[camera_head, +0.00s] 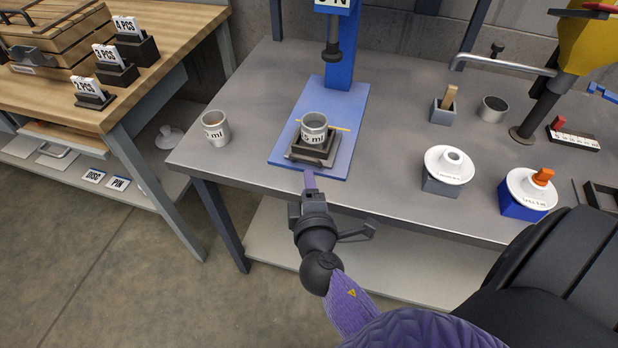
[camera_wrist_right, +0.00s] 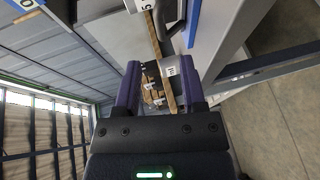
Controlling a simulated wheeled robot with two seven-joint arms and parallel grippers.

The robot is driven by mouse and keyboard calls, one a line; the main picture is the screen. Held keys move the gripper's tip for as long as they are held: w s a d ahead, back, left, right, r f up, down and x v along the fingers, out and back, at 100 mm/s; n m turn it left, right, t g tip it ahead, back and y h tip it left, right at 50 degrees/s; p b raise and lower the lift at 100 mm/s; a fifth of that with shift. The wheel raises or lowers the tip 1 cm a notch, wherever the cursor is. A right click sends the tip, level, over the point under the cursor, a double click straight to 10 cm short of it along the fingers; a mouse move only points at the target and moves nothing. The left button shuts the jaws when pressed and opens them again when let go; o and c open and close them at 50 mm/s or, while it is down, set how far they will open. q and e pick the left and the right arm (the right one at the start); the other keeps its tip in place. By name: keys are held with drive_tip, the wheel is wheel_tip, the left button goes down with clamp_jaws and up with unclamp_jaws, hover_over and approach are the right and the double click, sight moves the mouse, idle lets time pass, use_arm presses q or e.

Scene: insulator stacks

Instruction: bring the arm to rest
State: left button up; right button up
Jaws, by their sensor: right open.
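My right gripper (camera_head: 309,180) is in front of the grey table's (camera_head: 240,95) near edge in the head view, its purple fingertip close to the blue press base (camera_head: 345,115). In the right wrist view my right gripper (camera_wrist_right: 162,78) shows two purple fingers spread apart with nothing held between them. Behind them lie a wooden bench edge and several small labelled cards, far off. My left gripper is not in view.
A marked cup (camera_head: 314,128) sits in a dark holder on the press base. Another cup (camera_head: 215,128) stands at the table's left. White insulator discs (camera_head: 448,165) (camera_head: 530,190) stand on blocks at the right.

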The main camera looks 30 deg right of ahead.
drive_tip(key=s+a+f+m+g+y, duration=0.15)
drive_tip(key=s+f, duration=0.25)
drive_tip(key=f, duration=0.4)
drive_tip(key=s+a+f+g+y, duration=0.2)
drive_tip(key=s+f+g, duration=0.1)
drive_tip(key=s+f, duration=0.3)
drive_tip(key=s+a+f+m+g+y, duration=0.1)
drive_tip(key=s+f+g+y, duration=0.15)
drive_tip(key=f, duration=0.65)
drive_tip(key=s+d+f+m+g, duration=0.1)
drive_tip(key=s+f+m+g, duration=0.2)
drive_tip(key=s, duration=0.8)
drive_tip(key=s+d+f+m+g, duration=0.2)
drive_tip(key=s+f+m+g, duration=0.1)
drive_tip(key=s, duration=0.9)
wheel_tip(320, 180, down, 3)
drive_tip(key=shift+s+r+m+g+y, duration=0.15)
drive_tip(key=shift+m+g+y, duration=0.25)
drive_tip(key=shift+g, duration=0.2)
drive_tip(key=shift+d, duration=0.1)
